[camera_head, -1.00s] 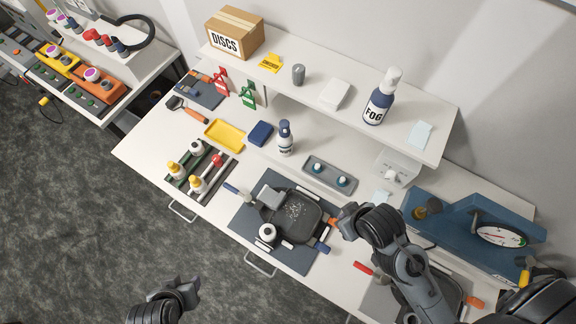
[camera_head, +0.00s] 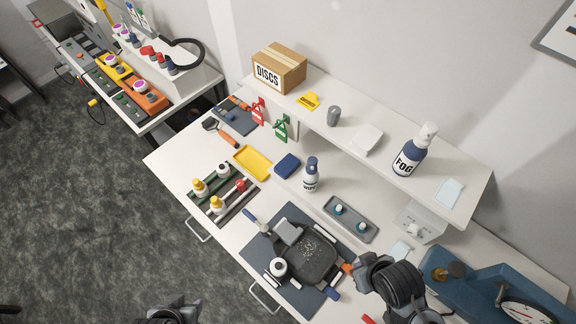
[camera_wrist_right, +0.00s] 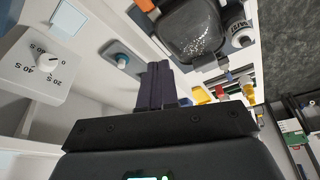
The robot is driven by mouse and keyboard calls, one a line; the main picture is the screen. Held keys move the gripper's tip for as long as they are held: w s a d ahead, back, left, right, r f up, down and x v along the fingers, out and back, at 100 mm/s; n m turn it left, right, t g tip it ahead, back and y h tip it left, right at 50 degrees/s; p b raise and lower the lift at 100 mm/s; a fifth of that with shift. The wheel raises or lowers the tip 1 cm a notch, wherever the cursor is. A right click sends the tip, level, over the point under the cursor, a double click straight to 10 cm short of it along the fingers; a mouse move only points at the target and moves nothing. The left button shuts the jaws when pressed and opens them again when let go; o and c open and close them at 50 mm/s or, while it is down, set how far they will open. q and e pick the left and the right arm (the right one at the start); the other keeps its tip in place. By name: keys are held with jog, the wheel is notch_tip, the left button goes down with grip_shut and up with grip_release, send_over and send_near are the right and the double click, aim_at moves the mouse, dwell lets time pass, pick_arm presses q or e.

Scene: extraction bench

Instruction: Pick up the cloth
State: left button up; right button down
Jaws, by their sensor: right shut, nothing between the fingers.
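A pale blue, flat piece that looks like a cloth (camera_head: 401,250) lies on the bench below the dial box; it also shows in the right wrist view (camera_wrist_right: 68,18). A second pale blue piece (camera_head: 449,191) lies on the shelf's right end. I cannot tell which is the task's cloth. My right gripper (camera_head: 362,266) is over the bench, left of the bench piece and beside the black tray's right edge. Its fingers (camera_wrist_right: 160,85) are shut and empty. My left gripper (camera_head: 186,304) is at the bottom edge, in front of the bench, far from both pieces; its jaws are unclear.
The black tray (camera_head: 318,262) on a dark mat, a grey dish with two teal-topped pieces (camera_head: 351,220) and the dial box (camera_head: 416,224) surround the right gripper. A blue gauge unit (camera_head: 450,275) stands right. A FOG bottle (camera_head: 408,158) stands on the shelf above.

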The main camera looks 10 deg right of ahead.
grip_release()
dwell(0.7)
